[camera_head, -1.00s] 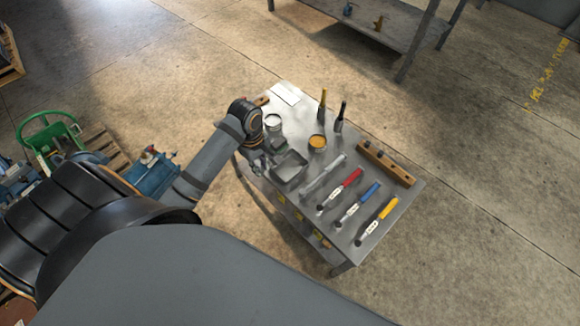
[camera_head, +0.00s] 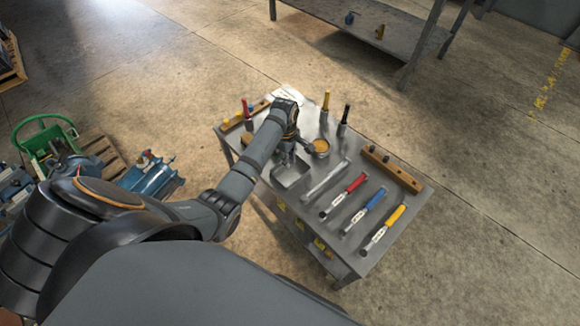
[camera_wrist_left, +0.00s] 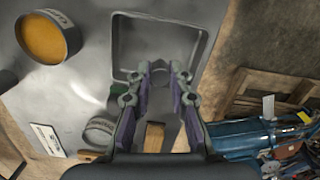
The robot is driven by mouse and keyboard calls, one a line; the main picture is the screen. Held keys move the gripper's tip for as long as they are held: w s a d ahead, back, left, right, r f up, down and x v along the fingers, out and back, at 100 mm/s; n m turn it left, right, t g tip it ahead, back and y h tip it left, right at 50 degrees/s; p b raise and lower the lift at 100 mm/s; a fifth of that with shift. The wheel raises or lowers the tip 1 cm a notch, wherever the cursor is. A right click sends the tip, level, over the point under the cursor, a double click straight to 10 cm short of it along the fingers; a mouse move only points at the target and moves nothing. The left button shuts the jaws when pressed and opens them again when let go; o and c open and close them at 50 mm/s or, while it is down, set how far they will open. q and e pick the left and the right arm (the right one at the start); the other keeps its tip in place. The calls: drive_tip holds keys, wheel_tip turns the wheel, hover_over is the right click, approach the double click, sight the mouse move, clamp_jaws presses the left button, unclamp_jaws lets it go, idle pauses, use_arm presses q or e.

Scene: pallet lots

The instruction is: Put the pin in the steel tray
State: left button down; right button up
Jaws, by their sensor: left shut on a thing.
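The steel tray (camera_head: 290,176) is a shallow, open grey rectangle near the table's left front edge. In the left wrist view its rim (camera_wrist_left: 205,42) lies just beyond my fingertips. My left gripper (camera_head: 287,155) is over the tray's far edge, pointing down. In the wrist view the left gripper's fingers (camera_wrist_left: 162,74) stand a little apart, shut on a small grey thing that I take to be the pin. The pin is mostly hidden by the fingers, and its shape is unclear. My right gripper is in neither view.
An orange-filled can (camera_head: 320,147) stands close right of the gripper. Red, blue (camera_head: 368,204) and yellow-handled tools lie at the right, near a wooden rack (camera_head: 392,169). A second can (camera_wrist_left: 101,132) shows in the wrist view.

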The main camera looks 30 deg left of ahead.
use_arm(q)
drive_tip(key=shift+f, duration=0.1)
wheel_tip(320, 180, down, 3)
drive_tip(key=shift+w+d+r+b, duration=0.1)
drive_tip(key=shift+w+b, duration=0.05)
drive_tip(key=shift+b, duration=0.45)
drive_tip(key=shift+w+f, duration=0.1)
drive_tip(key=shift+f, duration=0.25)
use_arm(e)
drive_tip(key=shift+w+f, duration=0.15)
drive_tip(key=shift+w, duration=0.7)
use_arm(q)
drive_tip(key=c, duration=1.2)
unclamp_jaws()
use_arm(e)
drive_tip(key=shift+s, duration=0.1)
